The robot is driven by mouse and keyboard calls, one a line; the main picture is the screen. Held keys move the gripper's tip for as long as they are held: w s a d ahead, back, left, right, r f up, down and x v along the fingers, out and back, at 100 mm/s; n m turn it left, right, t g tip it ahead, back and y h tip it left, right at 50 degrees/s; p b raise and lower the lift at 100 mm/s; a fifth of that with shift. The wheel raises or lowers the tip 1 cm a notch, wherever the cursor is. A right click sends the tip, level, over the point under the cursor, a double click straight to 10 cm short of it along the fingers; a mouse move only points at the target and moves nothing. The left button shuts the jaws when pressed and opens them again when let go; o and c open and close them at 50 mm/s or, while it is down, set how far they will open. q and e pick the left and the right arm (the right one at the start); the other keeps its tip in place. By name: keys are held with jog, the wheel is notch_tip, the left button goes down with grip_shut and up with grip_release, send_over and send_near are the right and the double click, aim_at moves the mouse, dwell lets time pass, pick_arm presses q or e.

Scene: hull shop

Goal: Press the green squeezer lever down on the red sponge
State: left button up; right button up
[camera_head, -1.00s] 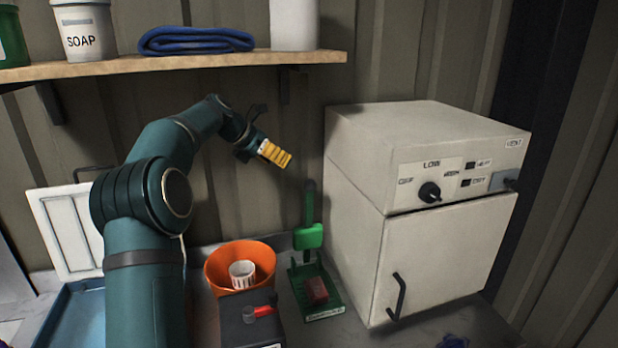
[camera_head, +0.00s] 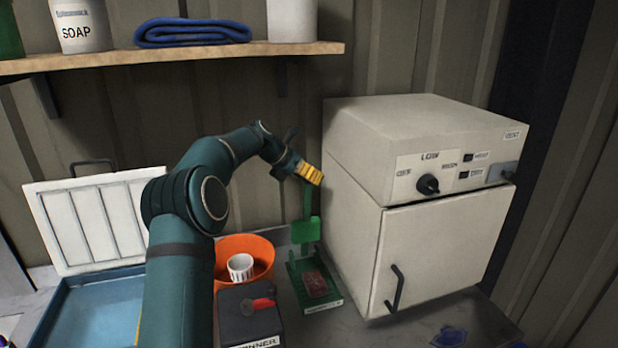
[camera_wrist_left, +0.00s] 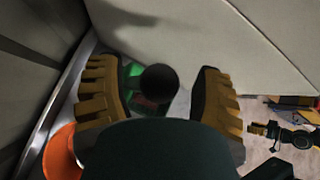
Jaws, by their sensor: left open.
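The green squeezer stands on the bench with its lever (camera_head: 306,232) raised upright. The red sponge (camera_head: 317,284) lies on the squeezer's green base (camera_head: 334,302), below the lever's green block. My left gripper (camera_head: 311,174), with yellow fingers, is open at the top of the lever and hides its end in the head view. In the left wrist view, the lever's round black knob (camera_wrist_left: 158,82) shows between the spread fingers, with a gap on each side. A dark arm with a small yellow tip (camera_wrist_left: 258,129), apparently my right gripper, shows far off there; its jaws are unclear.
A cream oven-like cabinet (camera_head: 440,250) stands close to the right of the squeezer. An orange bucket (camera_head: 258,246) holding a white cup (camera_head: 240,266), and a dark box with a red lever (camera_head: 250,320), stand to the left. A wooden shelf (camera_head: 180,60) runs above.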

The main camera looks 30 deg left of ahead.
pick_arm(q)
jog(key=shift+w+d+f, duration=0.15)
grip_shut()
